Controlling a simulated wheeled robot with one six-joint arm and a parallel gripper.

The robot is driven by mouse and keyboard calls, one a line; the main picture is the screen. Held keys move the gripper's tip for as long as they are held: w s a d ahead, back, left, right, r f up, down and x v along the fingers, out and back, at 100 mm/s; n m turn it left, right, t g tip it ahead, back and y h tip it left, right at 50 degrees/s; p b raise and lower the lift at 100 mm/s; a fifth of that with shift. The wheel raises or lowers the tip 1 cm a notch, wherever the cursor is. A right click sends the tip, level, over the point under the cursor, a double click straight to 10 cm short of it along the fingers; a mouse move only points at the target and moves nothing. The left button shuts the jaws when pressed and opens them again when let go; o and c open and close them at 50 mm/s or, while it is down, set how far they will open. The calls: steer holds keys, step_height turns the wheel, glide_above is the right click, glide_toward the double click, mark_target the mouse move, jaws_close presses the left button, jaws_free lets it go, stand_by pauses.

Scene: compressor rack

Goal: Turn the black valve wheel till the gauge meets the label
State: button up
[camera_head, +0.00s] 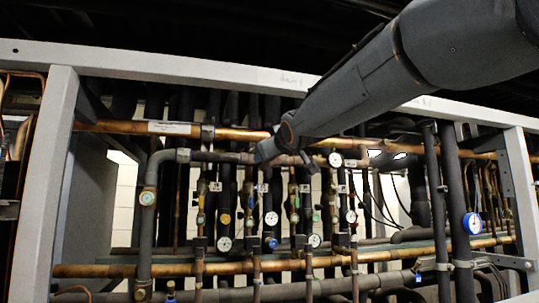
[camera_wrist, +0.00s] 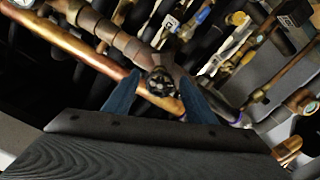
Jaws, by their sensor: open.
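The black valve wheel (camera_wrist: 162,83) shows in the wrist view on the end of a dark fitting, close to a copper pipe. My gripper (camera_wrist: 160,88) is open, with one blue finger on each side of the wheel. I cannot tell whether the fingers touch it. In the head view my gripper (camera_head: 284,158) is at the upper pipes and the wheel is hidden or too small to make out. A white gauge (camera_head: 335,160) is just right of my gripper. A white label (camera_head: 170,128) is on the upper copper pipe. Which gauge and label belong to the wheel is unclear.
Several other gauges hang below, including a white one (camera_head: 271,218) and a blue-rimmed one (camera_head: 473,223). Dark vertical pipes (camera_head: 455,200) stand at the right. Pipes crowd the space around my gripper.

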steer(key=b+v, duration=0.1)
steer(key=v, duration=0.6)
steer(key=shift+s, duration=0.3)
